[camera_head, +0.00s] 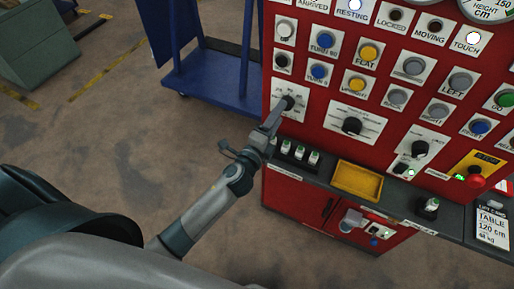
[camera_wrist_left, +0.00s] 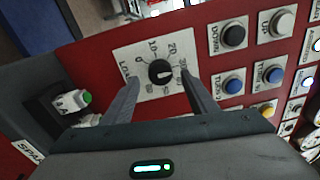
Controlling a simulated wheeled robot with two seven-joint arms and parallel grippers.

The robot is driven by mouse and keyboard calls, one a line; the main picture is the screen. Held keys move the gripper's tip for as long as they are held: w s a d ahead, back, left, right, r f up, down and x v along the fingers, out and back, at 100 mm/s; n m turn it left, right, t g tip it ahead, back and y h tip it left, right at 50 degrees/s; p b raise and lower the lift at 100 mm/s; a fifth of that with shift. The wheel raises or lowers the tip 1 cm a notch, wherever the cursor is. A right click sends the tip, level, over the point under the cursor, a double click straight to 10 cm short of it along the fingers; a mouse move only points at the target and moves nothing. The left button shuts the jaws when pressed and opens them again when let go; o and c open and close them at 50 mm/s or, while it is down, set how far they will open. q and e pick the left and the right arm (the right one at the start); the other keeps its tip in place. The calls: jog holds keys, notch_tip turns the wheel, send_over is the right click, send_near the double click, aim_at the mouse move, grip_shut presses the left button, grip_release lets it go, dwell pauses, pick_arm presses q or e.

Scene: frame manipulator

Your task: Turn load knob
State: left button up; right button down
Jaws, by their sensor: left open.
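The load knob (camera_wrist_left: 159,72) is a round black knob on a white dial plate marked LOAD with numbers around it, on the red panel. In the wrist view it sits between my left gripper's (camera_wrist_left: 160,84) two spread fingers, which are open. No contact with the knob shows, and I cannot tell the gap in depth. In the head view my left gripper (camera_head: 276,116) reaches up to the panel's left edge, and the knob (camera_head: 289,102) is partly covered by its fingertips. My right gripper is not in view.
Other black knobs (camera_head: 352,125) and several push buttons sit to the right of the load plate. Below is a ledge with a yellow tray (camera_head: 358,180) and small green-topped items (camera_head: 300,152). A blue cart (camera_head: 215,80) stands behind left.

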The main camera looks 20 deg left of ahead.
pick_arm(q)
jog(key=s+a+b, duration=0.1)
jog(key=s+b, duration=0.3)
jog(key=s, duration=1)
jog(key=shift+f, duration=0.25)
jog(key=shift+s, duration=0.1)
notch_tip(320, 180, down, 25)
jog(key=s+a+n+g, duration=0.1)
jog(key=a+n+g, duration=0.1)
jog(key=n+g, duration=0.25)
jog(key=s+a+f+n+g+b, duration=0.15)
jog(key=s+f, duration=0.35)
jog(key=f, duration=0.5)
jog(key=s+f+n+g, duration=0.3)
jog(key=s+f, duration=0.1)
jog(key=f, duration=0.5)
jog(key=s+f+n+g, duration=0.2)
jog(key=s+f+n, duration=0.1)
jog(key=s+f, duration=0.4)
jog(key=s+a+f+n+g, duration=0.1)
jog(key=s+f+n+g, duration=0.2)
jog(key=s+f, duration=0.4)
jog(key=s+f+n+g+y+b, duration=0.1)
jog(key=s+f, duration=0.6)
jog(key=s, duration=1)
jog(key=shift+s+a+f+n+g, duration=0.4)
jog(key=shift+n+g, duration=0.5)
jog(key=shift+g, duration=0.3)
